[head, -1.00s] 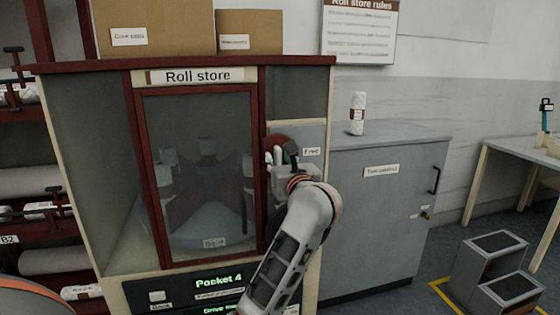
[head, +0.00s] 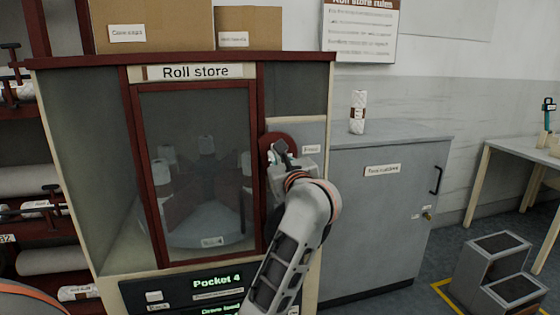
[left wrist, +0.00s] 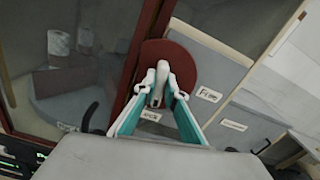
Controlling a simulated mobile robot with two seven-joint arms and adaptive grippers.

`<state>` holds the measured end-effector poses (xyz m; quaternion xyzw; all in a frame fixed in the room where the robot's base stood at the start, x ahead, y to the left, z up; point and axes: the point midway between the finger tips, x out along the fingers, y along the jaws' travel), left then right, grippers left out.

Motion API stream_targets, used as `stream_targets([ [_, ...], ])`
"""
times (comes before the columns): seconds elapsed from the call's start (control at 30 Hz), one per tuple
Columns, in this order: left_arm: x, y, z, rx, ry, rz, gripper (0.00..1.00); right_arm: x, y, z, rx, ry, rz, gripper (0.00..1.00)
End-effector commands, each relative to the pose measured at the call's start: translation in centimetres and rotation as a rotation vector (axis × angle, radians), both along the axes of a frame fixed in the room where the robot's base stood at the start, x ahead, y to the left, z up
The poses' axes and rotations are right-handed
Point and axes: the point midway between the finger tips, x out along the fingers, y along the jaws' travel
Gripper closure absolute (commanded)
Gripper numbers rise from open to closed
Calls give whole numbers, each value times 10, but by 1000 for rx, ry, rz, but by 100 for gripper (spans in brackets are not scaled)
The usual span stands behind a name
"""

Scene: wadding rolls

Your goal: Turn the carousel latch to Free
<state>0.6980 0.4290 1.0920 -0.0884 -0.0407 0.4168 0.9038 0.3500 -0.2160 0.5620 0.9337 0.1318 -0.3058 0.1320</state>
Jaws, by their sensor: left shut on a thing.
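The carousel latch is a dark red plate (head: 268,143) with a pale handle (left wrist: 157,92), right of the Roll store door. The plate also shows in the left wrist view (left wrist: 200,62). My left gripper (head: 281,153) is at the latch; its fingertips (left wrist: 158,84) are shut on the handle from both sides. The handle's lower end lies close to the Lock label (left wrist: 149,117). The Free label (head: 311,149) is to the plate's right, and it also shows in the left wrist view (left wrist: 208,94). In the head view the gripper hides much of the handle. My right gripper is not in view.
The Roll store's glass door (head: 200,110) is shut, with the carousel inside. The display (head: 217,280) reads Pocket 4. A grey cabinet (head: 375,220) stands right, with a wrapped roll (head: 357,112) on top. A grey step (head: 495,270) is on the floor.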

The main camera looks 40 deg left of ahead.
Motion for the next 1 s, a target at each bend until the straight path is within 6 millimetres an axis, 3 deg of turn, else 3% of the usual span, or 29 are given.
stream_targets([
  [0.03, 1, 0, -8, -29, -25, 0, 100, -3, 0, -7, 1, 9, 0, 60],
  [0.4, 0, 1, -10, -256, -289, 1, 100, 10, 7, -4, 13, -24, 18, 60],
  [1.0, -1, 3, -14, -625, -720, 3, 100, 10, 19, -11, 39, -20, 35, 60],
])
